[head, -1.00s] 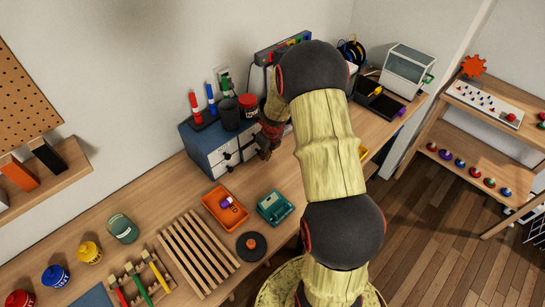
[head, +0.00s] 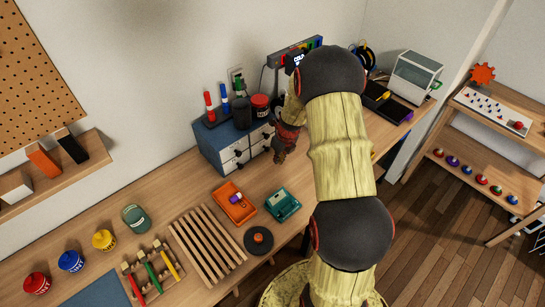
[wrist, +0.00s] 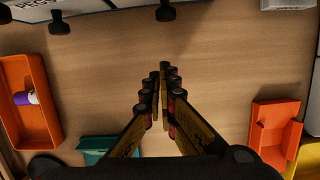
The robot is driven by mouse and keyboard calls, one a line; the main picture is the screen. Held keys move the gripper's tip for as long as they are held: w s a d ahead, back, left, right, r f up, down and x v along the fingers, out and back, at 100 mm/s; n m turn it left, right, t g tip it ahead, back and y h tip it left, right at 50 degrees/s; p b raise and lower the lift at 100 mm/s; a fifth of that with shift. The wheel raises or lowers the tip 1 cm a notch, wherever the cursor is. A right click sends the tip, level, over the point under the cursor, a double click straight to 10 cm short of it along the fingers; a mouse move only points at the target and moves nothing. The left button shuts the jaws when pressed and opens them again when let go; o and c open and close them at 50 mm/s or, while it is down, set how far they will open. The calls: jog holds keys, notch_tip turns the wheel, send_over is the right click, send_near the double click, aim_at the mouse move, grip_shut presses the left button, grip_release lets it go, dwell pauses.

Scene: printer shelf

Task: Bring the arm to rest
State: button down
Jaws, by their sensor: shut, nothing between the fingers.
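My arm rises from the bottom of the head view and bends over the wooden bench (head: 150,205). My gripper (head: 280,157) hangs in front of the blue drawer unit (head: 212,150), partly hidden by my own arm. In the wrist view my gripper (wrist: 164,75) points at bare wood, with its fingers together and nothing between them. The drawer unit's front edge and dark knobs show at the top of the wrist view.
An orange tray (head: 243,212) holding a purple-and-white item and a teal box (head: 285,203) lie near my gripper. A slatted rack (head: 207,245) and a dark disc (head: 258,240) are closer. Another orange bin (wrist: 275,130) stands at the wrist view's right.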

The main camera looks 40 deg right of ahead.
jog(key=p+v, duration=0.1)
jog(key=v, duration=0.8)
jog(key=shift+w+d, duration=0.15)
jog(key=shift+w, duration=0.25)
jog(key=s+a+n+g, duration=0.25)
jog(key=s+n, duration=0.25)
jog(key=n, duration=0.5)
jog(key=s+a+r+n+t+b, duration=0.2)
jog(key=s+a+r+n+b, duration=0.1)
jog(key=s+a+r+n, duration=0.6)
jog(key=s+a+r+n+t+b, duration=0.3)
jog(key=s+a+r+n, duration=0.6)
jog(key=a+r+n, duration=0.3)
jog(key=a+n, duration=0.3)
jog(key=n, duration=0.1)
jog(key=shift+s+n, duration=0.3)
jog(key=shift+s, duration=0.05)
jog(key=shift+a+r, duration=0.1)
jog(key=shift+r, duration=0.05)
